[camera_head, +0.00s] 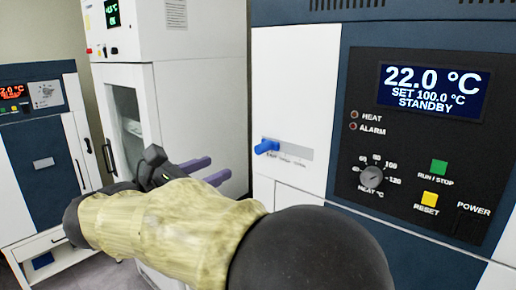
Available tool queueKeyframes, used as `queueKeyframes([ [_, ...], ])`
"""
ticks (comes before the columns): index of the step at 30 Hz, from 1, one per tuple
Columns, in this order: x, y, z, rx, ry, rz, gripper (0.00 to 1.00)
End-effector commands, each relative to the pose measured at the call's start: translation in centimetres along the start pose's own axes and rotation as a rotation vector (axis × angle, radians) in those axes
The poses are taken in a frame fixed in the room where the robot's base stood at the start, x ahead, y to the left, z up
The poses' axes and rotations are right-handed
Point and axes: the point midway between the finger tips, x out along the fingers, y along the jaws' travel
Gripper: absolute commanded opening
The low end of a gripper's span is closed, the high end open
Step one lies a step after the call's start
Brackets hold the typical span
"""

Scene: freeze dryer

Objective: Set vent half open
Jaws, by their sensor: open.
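The vent control is a blue slider knob (266,146) on a pale strip (300,153) in the white panel of the near cabinet. The knob sits at the left end of the strip. Small labels run along the strip below it, too small to read surely. My gripper (206,170) is left of the knob and a little lower in the picture. Its two purple-grey fingers point right and are open, with nothing between them. A gap shows between the fingertips and the knob. My arm hides the panel's lower left part.
The near cabinet's dark control panel (408,200) has a display reading 22.0 °C, SET 100.0 °C, STANDBY (432,88), a heat dial (371,177), and green and yellow buttons. A white glass-doored cabinet (195,90) stands behind my gripper. A blue-and-white unit (42,165) stands far left.

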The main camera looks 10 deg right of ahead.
Motion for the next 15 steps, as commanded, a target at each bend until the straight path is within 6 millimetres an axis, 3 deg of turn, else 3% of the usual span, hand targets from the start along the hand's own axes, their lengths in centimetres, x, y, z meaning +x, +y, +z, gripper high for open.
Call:
queueKeyframes([
  [15,9.4,-0.2,0.2,-0.002,0.0,-0.007,0.43],
])
